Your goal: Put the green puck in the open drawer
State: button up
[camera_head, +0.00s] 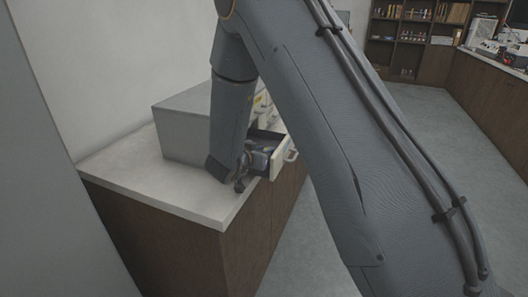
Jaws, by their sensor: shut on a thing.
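A grey cabinet (185,132) stands on the white counter. Its open drawer (281,160) sticks out to the right, with a pale front and a handle. My gripper (259,158) is at the open drawer, small and dark, partly hidden by my own arm. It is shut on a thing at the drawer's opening. No green shows there, so the green puck itself cannot be made out. I cannot tell whether the held thing touches the drawer's floor.
The white counter top (150,185) is bare in front of the cabinet. Other pale drawer fronts (262,103) show above the open drawer, partly behind my arm. Open grey floor (420,125) lies to the right. Dark shelves (405,40) and another counter stand far back.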

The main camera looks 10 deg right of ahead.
jog(key=shift+s+f, duration=0.2)
jog(key=shift+f, duration=0.5)
jog(key=o, duration=1)
jog(key=shift+s+f, duration=0.15)
jog(key=shift+r, duration=0.6)
jog(key=v, duration=0.7)
jog(key=b+v, duration=0.1)
jog(key=v, duration=0.3)
jog(key=shift+a+r, duration=0.2)
jog(key=shift+r, duration=0.25)
jog(key=shift+a, duration=0.1)
